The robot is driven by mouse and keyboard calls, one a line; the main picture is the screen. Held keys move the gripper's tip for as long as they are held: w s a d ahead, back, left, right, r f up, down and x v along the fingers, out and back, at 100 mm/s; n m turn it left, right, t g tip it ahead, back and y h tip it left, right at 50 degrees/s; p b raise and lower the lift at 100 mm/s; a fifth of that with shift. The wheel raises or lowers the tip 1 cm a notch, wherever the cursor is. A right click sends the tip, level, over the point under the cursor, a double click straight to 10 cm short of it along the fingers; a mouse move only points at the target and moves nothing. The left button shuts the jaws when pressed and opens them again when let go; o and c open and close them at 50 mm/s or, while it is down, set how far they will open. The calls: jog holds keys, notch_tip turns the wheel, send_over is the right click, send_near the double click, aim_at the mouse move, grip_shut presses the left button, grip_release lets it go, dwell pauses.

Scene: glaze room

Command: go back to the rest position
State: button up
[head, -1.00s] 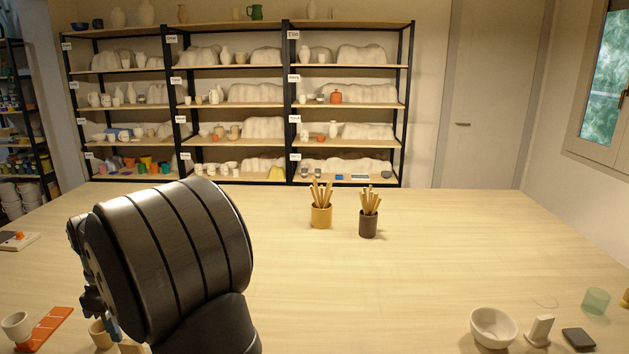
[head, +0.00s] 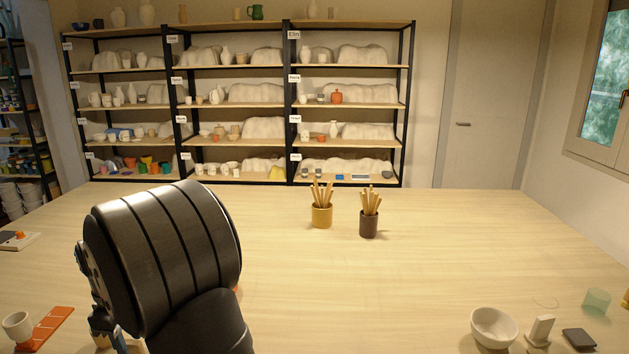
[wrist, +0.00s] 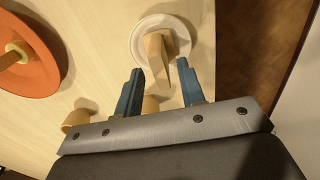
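My gripper (wrist: 160,72) shows in the wrist view with its two blue fingers apart and nothing clearly held between them. Beyond the fingertips stands a tan block-like piece (wrist: 157,58) on or in a round white dish (wrist: 139,33). A small tan object (wrist: 150,105) shows between the fingers, seemingly below them on the table. In the head view my dark arm fills the lower left and mostly hides the gripper, which is low at the left near the table's front.
An orange disc (wrist: 42,75) and a tan cup (wrist: 78,117) lie left in the wrist view. In the head view a white cup (head: 17,326) is at lower left, a white bowl (head: 493,328) at lower right, and two tool pots (head: 322,217) stand mid-table.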

jog(key=w+d+r, duration=0.4)
jog(key=d+r, duration=0.3)
jog(key=d, duration=0.4)
jog(key=s+d+f, duration=0.1)
jog(key=s+d, duration=0.2)
jog(key=d, duration=0.5)
jog(key=s+d+f, duration=0.1)
jog(key=s+d, duration=0.1)
jog(key=d, duration=0.6)
jog(key=shift+m, duration=0.3)
jog(key=a+f, duration=0.2)
jog(key=a, duration=0.1)
jog(key=a+f, duration=0.3)
jog(key=a, duration=0.1)
jog(key=s+a+f, duration=0.1)
jog(key=a+f, duration=0.1)
jog(key=a, duration=0.2)
jog(key=shift+f, duration=0.15)
jog(key=w+d+r, duration=0.1)
jog(key=d+r, duration=0.6)
jog(key=d, duration=0.4)
jog(key=w+a+r, duration=0.1)
jog(key=w+a, duration=0.2)
jog(key=a, duration=0.3)
jog(key=shift+r, duration=0.35)
